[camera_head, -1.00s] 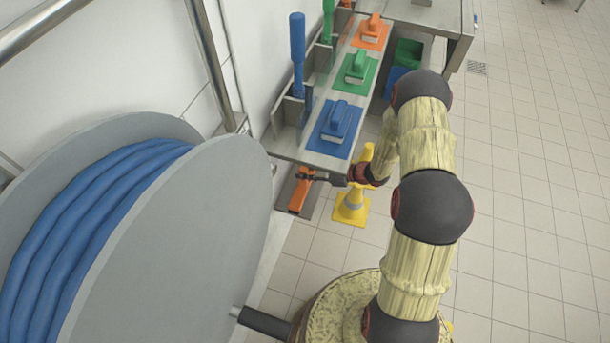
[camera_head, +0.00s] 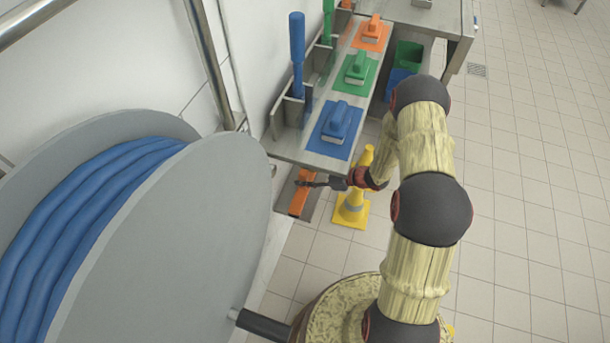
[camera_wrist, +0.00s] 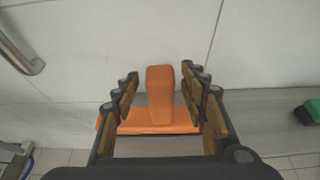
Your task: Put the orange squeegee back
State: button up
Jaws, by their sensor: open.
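The orange squeegee (camera_head: 300,196) is below the near end of the metal table, by the wall. In the wrist view it (camera_wrist: 160,92) has an upright block-like handle above a wide, flat orange part (camera_wrist: 150,122). My gripper (camera_head: 305,184) is open at the squeegee. In the wrist view the handle shows in the gap between the fingers (camera_wrist: 160,85), with room on both sides. I cannot tell how deep the handle sits between them. The fingers partly cover the flat part.
A metal table (camera_head: 385,85) stands just above my gripper, carrying blue (camera_head: 336,122), green (camera_head: 357,69) and orange (camera_head: 371,30) brushes on coloured mats. A yellow cone (camera_head: 353,205) stands close by. A large hose reel (camera_head: 205,235) fills the left. Floor to the right is free.

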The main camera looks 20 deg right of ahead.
jog(key=shift+r, duration=0.25)
jog(key=p+v, duration=0.3)
jog(key=v, duration=0.9)
jog(key=shift+f, duration=0.15)
